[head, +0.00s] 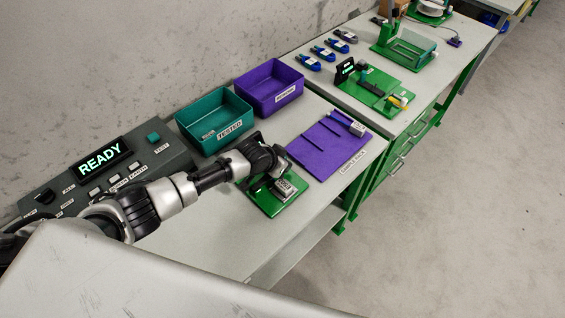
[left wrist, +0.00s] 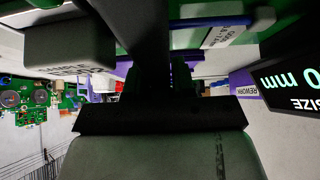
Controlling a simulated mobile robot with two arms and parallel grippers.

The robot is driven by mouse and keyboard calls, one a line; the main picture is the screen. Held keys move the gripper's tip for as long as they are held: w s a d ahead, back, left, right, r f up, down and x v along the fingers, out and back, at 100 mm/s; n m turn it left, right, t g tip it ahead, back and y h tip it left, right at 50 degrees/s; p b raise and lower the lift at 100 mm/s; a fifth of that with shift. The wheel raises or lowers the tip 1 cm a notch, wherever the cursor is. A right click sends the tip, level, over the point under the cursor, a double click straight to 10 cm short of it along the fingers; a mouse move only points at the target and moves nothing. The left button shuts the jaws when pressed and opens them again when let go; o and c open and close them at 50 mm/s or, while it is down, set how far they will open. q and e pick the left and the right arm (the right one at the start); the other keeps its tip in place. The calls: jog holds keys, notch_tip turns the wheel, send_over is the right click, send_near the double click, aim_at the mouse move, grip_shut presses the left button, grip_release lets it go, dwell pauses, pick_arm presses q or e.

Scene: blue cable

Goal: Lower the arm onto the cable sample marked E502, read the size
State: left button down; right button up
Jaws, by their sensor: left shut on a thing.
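My left gripper (head: 272,165) reaches over a small green plate (head: 268,205) at the front of the near bench. It is shut on a dark part, which I take to be the arm; the fingers mostly hide it. In the left wrist view it also shows as a dark shape (left wrist: 153,72) at the middle. A blue cable (left wrist: 222,21) runs across the top there, with a white label (left wrist: 226,36) too blurred to read. The size display (left wrist: 290,82) is upside down and cut off; "0 mm" shows, any digits before it are out of frame. My right gripper is not in view.
A teal tray (head: 216,142) labelled TESTED and a purple tray (head: 270,110) stand behind. A purple board (head: 318,160) lies right of the plate. A tester (head: 100,170) reads READY at the left. The far bench holds several cable bundles and green fixtures.

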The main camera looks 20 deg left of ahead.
aim_at(262, 178)
pick_arm(q)
jog(key=shift+s+a+f, duration=0.2)
jog(key=shift+s+f, duration=0.15)
jog(key=shift+f, duration=0.1)
jog(key=c, duration=1.1)
grip_release()
jog(key=shift+o, duration=0.9)
jog(key=shift+a+r, duration=0.1)
jog(key=shift+r, duration=0.15)
jog(key=shift+s+r, duration=0.2)
jog(key=shift+r, duration=0.3)
jog(key=v, duration=0.9)
jog(key=shift+s+a+r, duration=0.15)
jog(key=shift+a+r, duration=0.05)
jog(key=shift+a, duration=0.2)
